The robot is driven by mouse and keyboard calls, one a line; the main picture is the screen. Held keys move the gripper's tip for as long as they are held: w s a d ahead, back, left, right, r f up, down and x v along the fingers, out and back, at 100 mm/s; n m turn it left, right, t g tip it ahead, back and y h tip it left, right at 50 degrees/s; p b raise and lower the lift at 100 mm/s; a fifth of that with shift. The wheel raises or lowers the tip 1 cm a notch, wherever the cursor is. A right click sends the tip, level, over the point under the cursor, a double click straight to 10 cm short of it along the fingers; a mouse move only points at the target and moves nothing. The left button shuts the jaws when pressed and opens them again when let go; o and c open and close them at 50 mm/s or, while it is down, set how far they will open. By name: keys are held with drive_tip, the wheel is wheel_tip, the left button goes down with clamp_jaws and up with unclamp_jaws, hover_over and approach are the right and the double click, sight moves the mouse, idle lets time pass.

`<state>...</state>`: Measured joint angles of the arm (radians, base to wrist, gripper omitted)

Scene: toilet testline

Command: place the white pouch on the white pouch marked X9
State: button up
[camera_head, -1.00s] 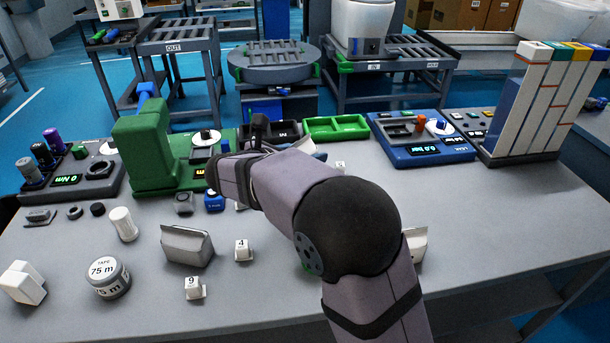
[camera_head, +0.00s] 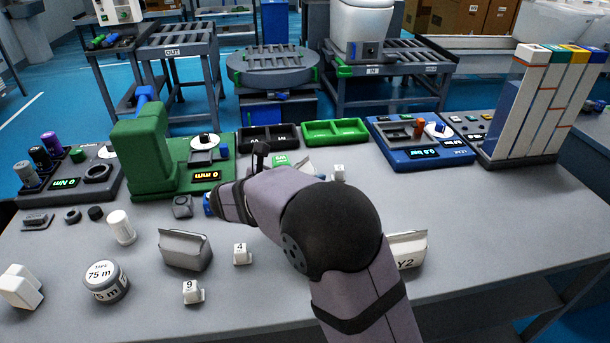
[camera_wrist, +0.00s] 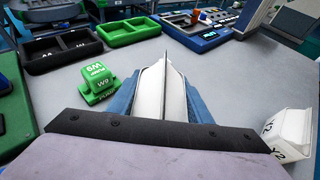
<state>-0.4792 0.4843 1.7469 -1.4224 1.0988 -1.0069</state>
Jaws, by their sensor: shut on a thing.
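My gripper (camera_wrist: 165,100) is shut on a white pouch (camera_wrist: 152,88). The pouch stands upright between blue fingers, with its thin top ridge facing away. In the head view my arm hides most of the gripper. Another white pouch (camera_head: 405,249) stands at the right with a mark that looks like Y2; it also shows at the right edge of the wrist view (camera_wrist: 288,128), apart from the gripper. I cannot read X9 on any pouch.
A green block (camera_wrist: 98,82) marked W9 stands close left of the held pouch. Black (camera_head: 268,138) and green trays (camera_head: 335,131) lie behind. Small numbered blocks 4 (camera_head: 242,254) and 9 (camera_head: 193,292) and a tape roll (camera_head: 105,282) are at the front left.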

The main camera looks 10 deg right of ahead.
drive_tip(key=shift+f, duration=0.15)
drive_tip(key=o, duration=1.1)
drive_tip(key=shift+s+a+r, duration=0.1)
drive_tip(key=shift+a+r, duration=0.05)
drive_tip(key=shift+r, duration=0.1)
drive_tip(key=v, duration=1.1)
drive_tip(key=shift+s+a+r, duration=0.2)
drive_tip(key=shift+s, duration=0.05)
drive_tip(key=shift+d, duration=0.1)
